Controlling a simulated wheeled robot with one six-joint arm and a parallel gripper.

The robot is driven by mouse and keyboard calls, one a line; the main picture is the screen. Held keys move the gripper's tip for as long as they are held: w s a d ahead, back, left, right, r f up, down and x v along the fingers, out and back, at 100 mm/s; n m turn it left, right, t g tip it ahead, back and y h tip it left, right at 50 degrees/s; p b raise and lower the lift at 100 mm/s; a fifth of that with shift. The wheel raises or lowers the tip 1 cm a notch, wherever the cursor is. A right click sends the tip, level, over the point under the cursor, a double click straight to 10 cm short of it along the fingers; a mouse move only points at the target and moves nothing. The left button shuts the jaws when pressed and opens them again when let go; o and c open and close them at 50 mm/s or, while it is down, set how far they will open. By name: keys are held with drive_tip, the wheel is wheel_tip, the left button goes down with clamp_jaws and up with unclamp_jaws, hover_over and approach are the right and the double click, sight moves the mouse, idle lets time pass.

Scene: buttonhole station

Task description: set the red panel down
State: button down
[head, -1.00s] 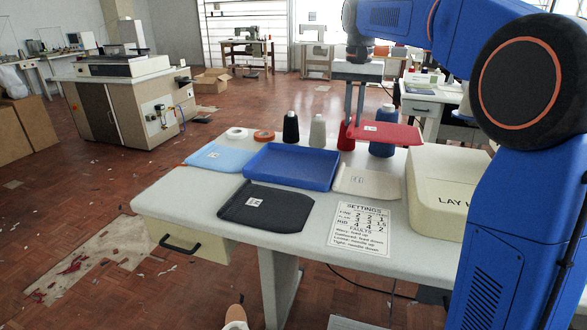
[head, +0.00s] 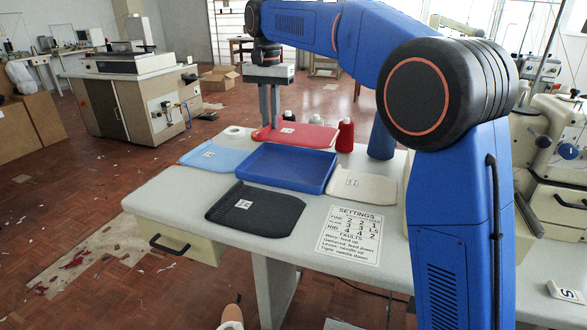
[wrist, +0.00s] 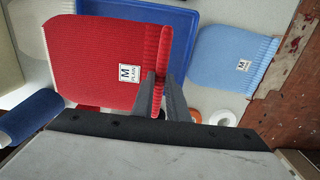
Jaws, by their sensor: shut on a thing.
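The red panel (head: 300,134) is a knit piece with a white label, and it shows in the wrist view (wrist: 103,62) reading "M PLAIN". My gripper (head: 268,122) is shut on its ribbed edge, seen end-on in the wrist view (wrist: 160,95). In the head view the panel is held roughly level behind the blue tray (head: 332,172). It hides part of the thread cones. I cannot tell how far it is above the table.
The tray is empty. A light blue panel (head: 211,156) lies left of it, a black panel (head: 256,209) in front and a cream panel (head: 362,185) to the right. A settings sheet (head: 350,235) lies in front.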

drive_tip(key=a, duration=0.3)
approach(261, 163)
drive_tip(key=shift+s+f, duration=0.15)
drive_tip(key=shift+f, duration=2.7)
drive_tip(key=c, duration=2)
unclamp_jaws()
drive_tip(key=shift+f, duration=0.1)
